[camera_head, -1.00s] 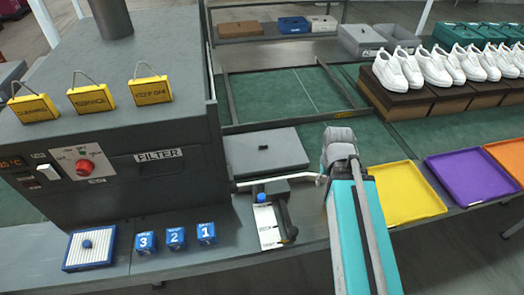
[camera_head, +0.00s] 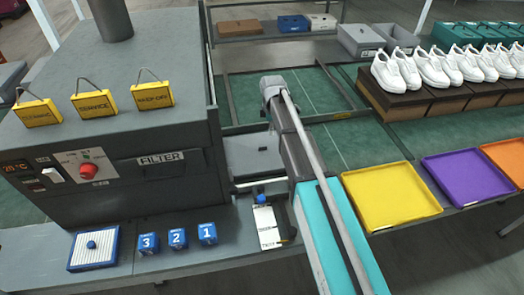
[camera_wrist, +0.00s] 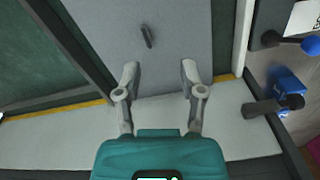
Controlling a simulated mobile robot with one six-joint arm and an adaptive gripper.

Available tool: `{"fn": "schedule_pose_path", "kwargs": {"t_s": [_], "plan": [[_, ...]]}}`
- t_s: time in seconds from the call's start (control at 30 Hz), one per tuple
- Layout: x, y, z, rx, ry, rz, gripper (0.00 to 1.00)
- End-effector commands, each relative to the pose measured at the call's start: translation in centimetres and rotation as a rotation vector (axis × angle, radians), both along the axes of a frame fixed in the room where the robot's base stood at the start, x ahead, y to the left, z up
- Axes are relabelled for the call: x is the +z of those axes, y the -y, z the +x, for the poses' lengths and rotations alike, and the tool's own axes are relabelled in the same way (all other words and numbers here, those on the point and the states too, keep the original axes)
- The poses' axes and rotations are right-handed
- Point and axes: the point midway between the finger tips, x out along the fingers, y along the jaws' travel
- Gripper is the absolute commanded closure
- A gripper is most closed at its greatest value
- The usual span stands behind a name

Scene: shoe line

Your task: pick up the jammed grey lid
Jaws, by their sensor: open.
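The grey lid (camera_head: 240,157) lies flat beside the filter machine in the head view, partly hidden behind my arm. In the wrist view the lid (camera_wrist: 185,50) fills the upper middle, with a small dark handle (camera_wrist: 147,36) on it. My gripper (camera_wrist: 157,68) is open and empty in the wrist view. Its fingertips are over the lid's near edge, with the handle ahead of them and slightly left. The gripper's fingers are hidden by my arm in the head view. I cannot tell its height above the lid.
The dark filter machine (camera_head: 130,130) stands left of the lid. A lever device with a white label (camera_head: 267,226) and a blue knob is close by. Blue numbered blocks (camera_head: 178,238) sit in front. A yellow tray (camera_head: 392,196) lies right of my arm.

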Motion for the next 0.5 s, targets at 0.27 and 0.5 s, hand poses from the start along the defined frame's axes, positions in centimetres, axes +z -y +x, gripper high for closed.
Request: {"fn": "schedule_pose_path", "kwargs": {"t_s": [0.27,0.5], "plan": [[0.4,-3.6,2.6,0.216,0.0,0.0,0.49],[0.4,-3.8,2.6,0.231,0.0,0.0,0.49]]}}
